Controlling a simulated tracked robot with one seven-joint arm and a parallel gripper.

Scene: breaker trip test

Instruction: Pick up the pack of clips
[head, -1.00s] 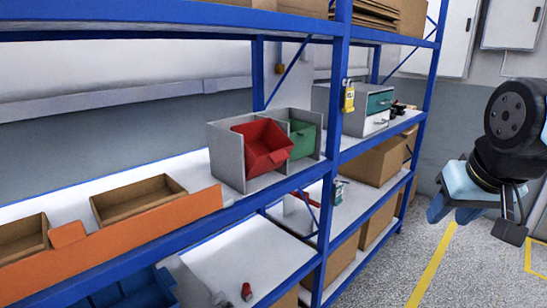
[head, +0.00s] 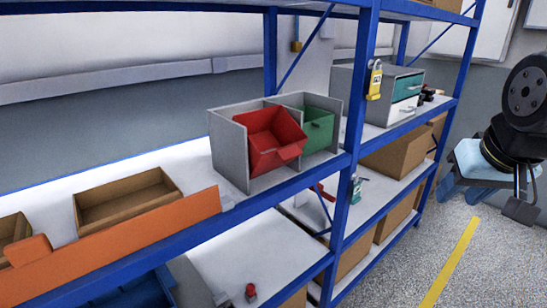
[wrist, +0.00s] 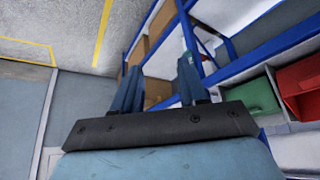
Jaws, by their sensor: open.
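I cannot tell which holds clips. My gripper (wrist: 160,78) is open and empty in the wrist view, its two blue fingers apart. A pale teal bit, perhaps the lower pack, shows close to the right finger there. In the head view my gripper is at the right edge, over the floor and well apart from both packs.
The blue rack holds a red bin (head: 273,139) and a green bin (head: 317,128) in a grey holder, cardboard trays (head: 128,200) behind an orange strip (head: 130,236), and a drawer unit (head: 400,90). A red button-like item (head: 251,292) is below. The floor right of the rack is clear.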

